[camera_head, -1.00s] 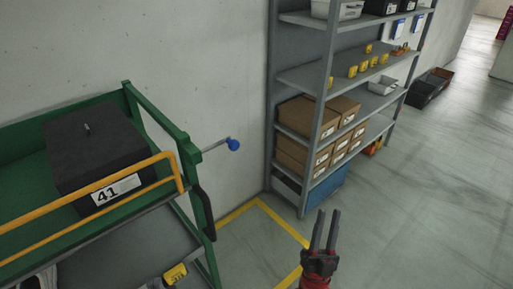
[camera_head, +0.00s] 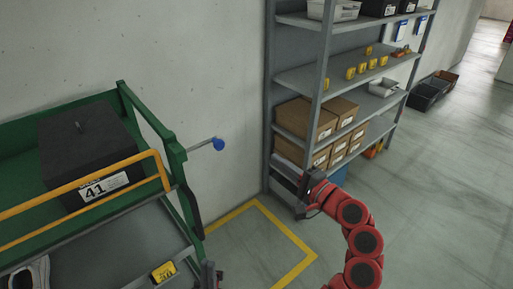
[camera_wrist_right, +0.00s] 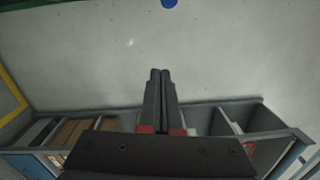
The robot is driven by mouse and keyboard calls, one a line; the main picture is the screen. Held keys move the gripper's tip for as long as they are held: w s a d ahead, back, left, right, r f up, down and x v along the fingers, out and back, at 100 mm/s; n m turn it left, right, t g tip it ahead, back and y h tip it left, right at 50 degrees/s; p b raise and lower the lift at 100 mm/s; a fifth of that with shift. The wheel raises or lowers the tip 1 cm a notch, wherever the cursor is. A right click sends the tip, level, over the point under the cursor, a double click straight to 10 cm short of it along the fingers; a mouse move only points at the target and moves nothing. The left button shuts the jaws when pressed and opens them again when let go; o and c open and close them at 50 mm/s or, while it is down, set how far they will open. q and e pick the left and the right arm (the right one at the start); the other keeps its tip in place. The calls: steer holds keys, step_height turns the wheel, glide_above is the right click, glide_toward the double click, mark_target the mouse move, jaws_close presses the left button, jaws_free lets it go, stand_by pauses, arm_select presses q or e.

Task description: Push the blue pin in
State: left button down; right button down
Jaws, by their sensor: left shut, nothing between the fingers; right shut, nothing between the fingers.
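The blue pin (camera_head: 219,144) has a round blue head on a thin metal rod. It sticks out sideways from the upper corner post of the green cart (camera_head: 172,150), in front of the wall. In the right wrist view the blue head (camera_wrist_right: 169,3) is cut by the top edge, beyond the fingertips and apart from them. My right gripper (camera_head: 304,196) is below and right of the pin, before the shelf. Its fingers (camera_wrist_right: 160,72) are together and empty. My left gripper (camera_head: 210,272) shows only partly at the bottom edge, beside the cart, shut and empty.
A black box labelled 41 (camera_head: 88,158) sits on the cart behind a yellow rail (camera_head: 80,196). A grey shelf rack (camera_head: 318,90) with cartons stands right of the pin. Yellow tape (camera_head: 290,232) marks clear floor between cart and rack.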

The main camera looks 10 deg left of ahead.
steer(key=w+a+r+p, duration=0.1)
steer(key=a+r+p, duration=0.1)
steer(key=a+p, duration=0.4)
steer(key=a, duration=0.5)
steer(key=shift+a+n+g+y, duration=0.3)
steer(key=shift+a+n+g, duration=0.1)
steer(key=shift+w, duration=0.15)
steer(key=s+a, duration=0.1)
steer(key=s, duration=0.1)
steer(key=s+a+p, duration=0.1)
steer(key=s+a, duration=0.1)
steer(key=shift+s+a, duration=0.25)
steer(key=shift+s, duration=0.05)
